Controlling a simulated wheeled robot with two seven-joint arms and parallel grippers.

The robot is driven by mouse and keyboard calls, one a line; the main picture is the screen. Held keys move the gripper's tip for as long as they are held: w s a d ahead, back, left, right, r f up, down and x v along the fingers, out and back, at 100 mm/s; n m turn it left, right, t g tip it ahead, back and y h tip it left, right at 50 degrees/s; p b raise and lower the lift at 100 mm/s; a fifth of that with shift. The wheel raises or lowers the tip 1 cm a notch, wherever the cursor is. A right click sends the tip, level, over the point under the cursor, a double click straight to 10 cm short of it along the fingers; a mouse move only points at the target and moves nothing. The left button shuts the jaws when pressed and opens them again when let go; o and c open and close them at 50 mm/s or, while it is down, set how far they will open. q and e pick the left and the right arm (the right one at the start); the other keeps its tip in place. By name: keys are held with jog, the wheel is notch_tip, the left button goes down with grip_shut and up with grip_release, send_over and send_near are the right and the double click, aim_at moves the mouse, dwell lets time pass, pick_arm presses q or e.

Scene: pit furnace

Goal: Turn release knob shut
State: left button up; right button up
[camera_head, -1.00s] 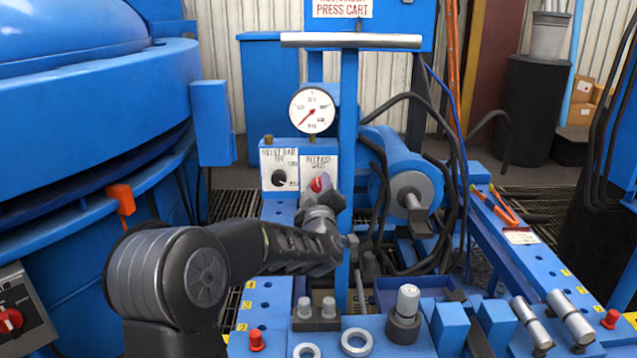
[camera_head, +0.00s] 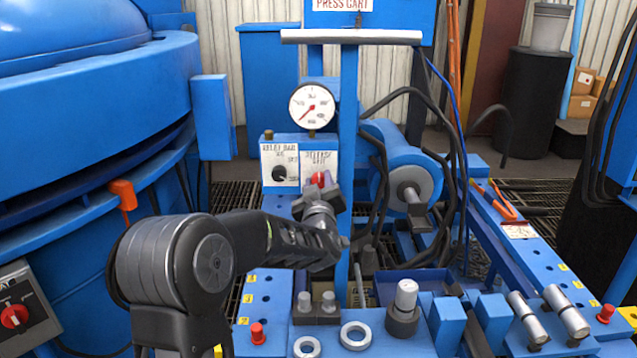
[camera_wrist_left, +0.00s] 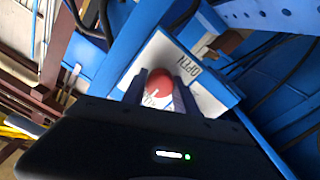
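The release knob (camera_head: 318,179) is a small red knob on the right white label plate of the blue valve box, below the gauge. My left gripper (camera_head: 325,196) is just in front of and below it in the head view. In the left wrist view the red knob (camera_wrist_left: 160,79) lies between the two dark fingertips of my gripper (camera_wrist_left: 163,88). The fingers stand apart, one on each side; whether they touch the knob I cannot tell. The word OPEN shows on the plate beside it. My right gripper is not in view.
A black knob (camera_head: 279,173) sits on the plate to the left. The pressure gauge (camera_head: 311,106) stands above, and a blue post (camera_head: 348,130) rises close on the right. A blue cylinder (camera_head: 400,165) with black hoses lies further right.

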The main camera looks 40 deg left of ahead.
pick_arm(q)
jog(key=o, duration=0.4)
jog(key=p+v, duration=0.1)
jog(key=v, duration=0.6)
jog(key=shift+s+d, duration=0.3)
jog(key=shift+s, duration=0.05)
